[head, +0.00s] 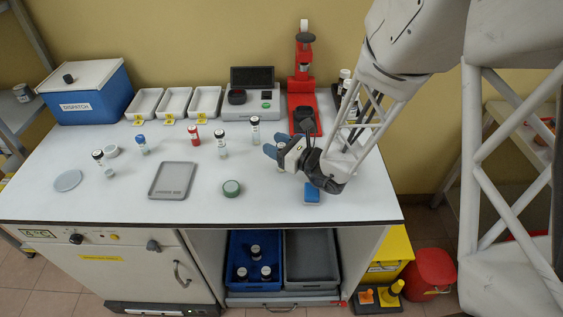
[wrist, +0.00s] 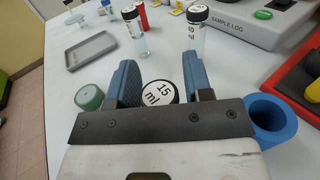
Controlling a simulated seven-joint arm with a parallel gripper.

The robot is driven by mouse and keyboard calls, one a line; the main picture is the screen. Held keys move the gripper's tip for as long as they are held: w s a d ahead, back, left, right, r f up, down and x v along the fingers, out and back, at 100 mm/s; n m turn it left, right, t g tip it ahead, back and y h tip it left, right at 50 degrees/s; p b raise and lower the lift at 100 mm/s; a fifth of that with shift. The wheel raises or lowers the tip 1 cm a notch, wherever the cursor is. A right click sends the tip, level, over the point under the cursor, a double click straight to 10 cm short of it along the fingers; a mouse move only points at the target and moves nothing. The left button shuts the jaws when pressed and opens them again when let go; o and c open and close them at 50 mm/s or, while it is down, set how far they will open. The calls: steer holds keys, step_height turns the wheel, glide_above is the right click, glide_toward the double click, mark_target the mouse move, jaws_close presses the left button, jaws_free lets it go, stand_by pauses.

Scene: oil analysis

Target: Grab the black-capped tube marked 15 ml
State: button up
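The cap marked 15 ml (wrist: 158,92), white-topped with a black rim, shows in the wrist view between the two blue fingers of my gripper (wrist: 161,75). A gap shows beside the cap, so the fingers look open around it. The tube's body is hidden below the cap and behind my gripper's front plate. In the head view my gripper (head: 283,152) is low over the right half of the worktop, and it hides most of the tube there.
Two capped clear tubes (wrist: 140,38) (wrist: 194,35) stand beyond the fingers. A green lid (wrist: 88,97) lies left, and a blue ring-shaped holder (wrist: 270,120) sits right. A grey tray (head: 172,180), sample log device (head: 250,100) and red stand (head: 304,90) are also on the worktop.

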jaws_close()
steer(key=shift+r, duration=0.1)
steer(key=s+d+r, duration=0.2)
steer(key=s, duration=0.5)
steer(key=s+d+r, duration=0.2)
steer(key=s, duration=0.6)
steer(key=shift+s+d+r, duration=0.15)
steer(key=shift+d+r, duration=0.25)
stand_by(0.6)
